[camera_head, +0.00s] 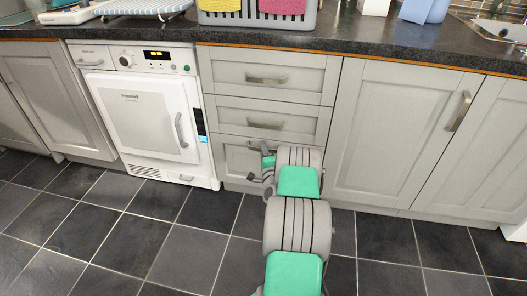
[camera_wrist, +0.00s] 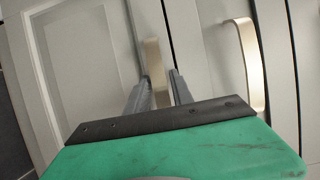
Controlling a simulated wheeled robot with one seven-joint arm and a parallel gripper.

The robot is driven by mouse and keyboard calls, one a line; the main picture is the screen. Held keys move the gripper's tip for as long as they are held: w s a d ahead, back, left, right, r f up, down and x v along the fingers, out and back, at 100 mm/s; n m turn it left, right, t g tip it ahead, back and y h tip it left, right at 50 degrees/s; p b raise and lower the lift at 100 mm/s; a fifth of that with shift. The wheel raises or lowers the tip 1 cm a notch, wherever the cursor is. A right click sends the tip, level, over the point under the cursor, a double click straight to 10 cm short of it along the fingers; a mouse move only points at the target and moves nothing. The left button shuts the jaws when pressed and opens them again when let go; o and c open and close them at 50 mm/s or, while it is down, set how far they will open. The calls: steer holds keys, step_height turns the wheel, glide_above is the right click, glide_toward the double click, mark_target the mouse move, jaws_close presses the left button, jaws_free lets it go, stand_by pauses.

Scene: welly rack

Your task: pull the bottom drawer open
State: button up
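The bottom drawer (camera_head: 233,159) is the lowest of three grey drawers in the head view, and its front looks flush with the cabinet. My arm covers its right part. In the wrist view its recessed front (camera_wrist: 85,60) fills the left side. Its metal bar handle (camera_wrist: 154,65) stands between my two fingers. My gripper (camera_wrist: 160,82) is open around the handle, with a gap visible at the right finger; contact at the left finger is unclear. In the head view my gripper (camera_head: 264,160) is at the bottom drawer's front, partly hidden by my arm.
The middle drawer handle (camera_wrist: 246,62) is close to the right of my gripper in the wrist view. A white dryer (camera_head: 150,112) stands left of the drawers and a cupboard door (camera_head: 385,130) is on the right. The tiled floor (camera_head: 180,255) in front is clear.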

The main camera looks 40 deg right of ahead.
jaws_close()
stand_by(1.1)
